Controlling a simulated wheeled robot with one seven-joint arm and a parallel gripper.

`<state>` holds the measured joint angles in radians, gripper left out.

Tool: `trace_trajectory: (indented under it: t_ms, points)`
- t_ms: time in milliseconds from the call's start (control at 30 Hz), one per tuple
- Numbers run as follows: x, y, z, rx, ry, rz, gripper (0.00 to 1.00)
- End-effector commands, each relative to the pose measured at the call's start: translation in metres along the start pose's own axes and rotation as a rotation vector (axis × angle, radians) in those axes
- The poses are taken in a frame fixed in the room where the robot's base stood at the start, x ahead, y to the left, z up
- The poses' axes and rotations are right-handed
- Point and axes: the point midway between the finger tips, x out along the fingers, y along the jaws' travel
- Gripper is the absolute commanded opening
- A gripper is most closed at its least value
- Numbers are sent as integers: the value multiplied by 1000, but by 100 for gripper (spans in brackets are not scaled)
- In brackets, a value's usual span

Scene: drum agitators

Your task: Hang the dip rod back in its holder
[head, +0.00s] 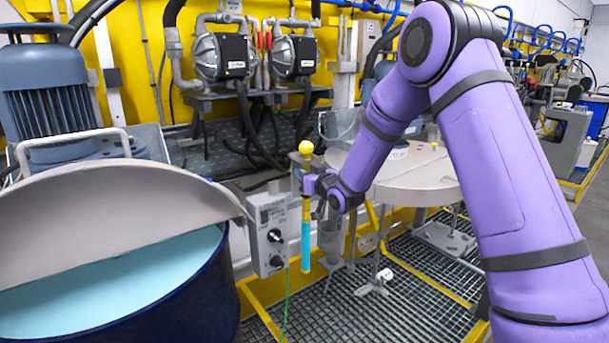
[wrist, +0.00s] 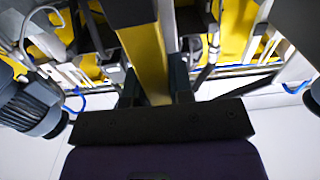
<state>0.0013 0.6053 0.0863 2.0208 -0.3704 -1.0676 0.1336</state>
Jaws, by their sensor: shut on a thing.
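The dip rod (head: 306,207) hangs upright in the head view, with a yellow ball knob (head: 306,147) on top and a bright blue lower end. My gripper (head: 309,184) is shut on the rod below the knob. In the wrist view the yellow rod (wrist: 142,52) passes between the two dark fingers of my gripper (wrist: 155,88). A grey cup-shaped piece (head: 331,238) stands just right of the rod's lower part; it may be the holder, but I cannot tell for sure. The rod appears apart from it.
An open blue drum (head: 200,300) of pale blue liquid, with a grey half lid (head: 110,220), stands at left. A grey control box (head: 268,235) is just left of the rod. A round grey lid (head: 425,175) lies behind my arm. Grating covers the floor.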

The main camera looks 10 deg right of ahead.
Motion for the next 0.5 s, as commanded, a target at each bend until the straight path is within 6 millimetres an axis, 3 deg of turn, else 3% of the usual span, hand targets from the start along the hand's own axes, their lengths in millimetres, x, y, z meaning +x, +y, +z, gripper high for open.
trace_trajectory:
  t_ms: [500]
  points:
    - [0, 0, 8, 0, -1, 1, 0]
